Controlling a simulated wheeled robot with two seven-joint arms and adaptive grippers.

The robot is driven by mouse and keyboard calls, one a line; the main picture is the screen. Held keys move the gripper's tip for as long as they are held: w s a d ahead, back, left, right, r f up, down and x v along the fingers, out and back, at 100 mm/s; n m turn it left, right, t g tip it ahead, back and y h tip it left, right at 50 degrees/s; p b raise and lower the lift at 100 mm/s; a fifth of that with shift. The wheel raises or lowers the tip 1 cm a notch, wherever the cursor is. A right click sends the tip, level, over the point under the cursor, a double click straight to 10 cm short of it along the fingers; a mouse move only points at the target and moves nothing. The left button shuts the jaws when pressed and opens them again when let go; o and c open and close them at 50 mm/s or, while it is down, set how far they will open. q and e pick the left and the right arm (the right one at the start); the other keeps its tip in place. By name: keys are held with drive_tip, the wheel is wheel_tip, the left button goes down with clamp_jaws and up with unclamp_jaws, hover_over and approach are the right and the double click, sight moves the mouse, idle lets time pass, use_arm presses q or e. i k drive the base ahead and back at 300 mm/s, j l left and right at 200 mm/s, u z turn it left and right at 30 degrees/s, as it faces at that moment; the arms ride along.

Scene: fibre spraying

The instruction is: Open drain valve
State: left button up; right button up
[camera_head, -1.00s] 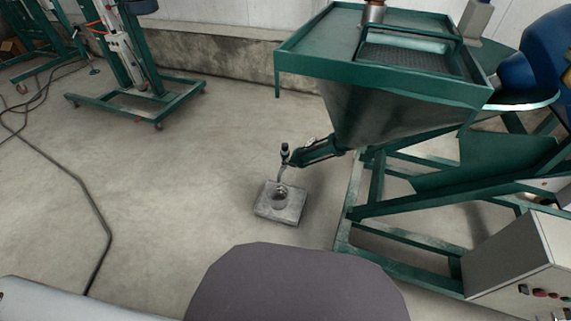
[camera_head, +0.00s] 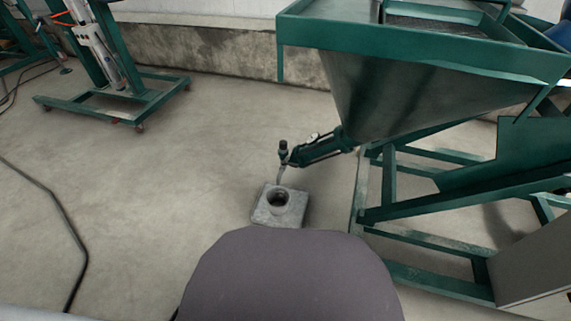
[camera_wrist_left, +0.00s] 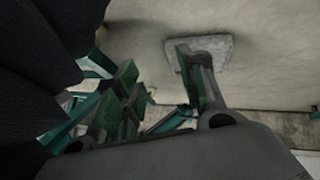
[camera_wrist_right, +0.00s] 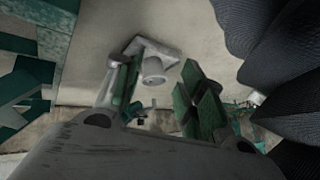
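The drain valve (camera_head: 318,148) is a green fitting at the lower left of the hopper, with a dark upright knob (camera_head: 283,150) and a thin bent spout at its outer end. Below it, a grey square block with a round cup (camera_head: 278,207) stands on the floor. The block also shows in the right wrist view (camera_wrist_right: 150,58) and partly behind a finger in the left wrist view (camera_wrist_left: 221,48). My left gripper (camera_wrist_left: 158,90) and right gripper (camera_wrist_right: 160,92) are open and empty, their fingers spread. Neither gripper shows in the head view.
The large green hopper machine (camera_head: 430,75) on its frame fills the right side. A grey cabinet (camera_head: 535,265) stands at its lower right. A green wheeled stand (camera_head: 115,100) is at the upper left. A black cable (camera_head: 65,225) lies on the left floor. Floor around the block is clear.

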sight(289, 164)
drive_tip(key=i+j, duration=0.1)
drive_tip(key=j+z, duration=0.25)
drive_tip(key=j, duration=0.3)
drive_tip(key=j+z, duration=0.25)
drive_tip(key=j, duration=0.35)
drive_tip(key=i+j+z, duration=0.2)
drive_tip(key=j, duration=0.25)
drive_tip(key=j+z, duration=0.2)
drive_tip(key=j, duration=0.2)
drive_tip(key=i+j+z, duration=0.2)
drive_tip(key=j, duration=0.3)
drive_tip(key=j+z, duration=0.25)
drive_tip(key=j, duration=0.2)
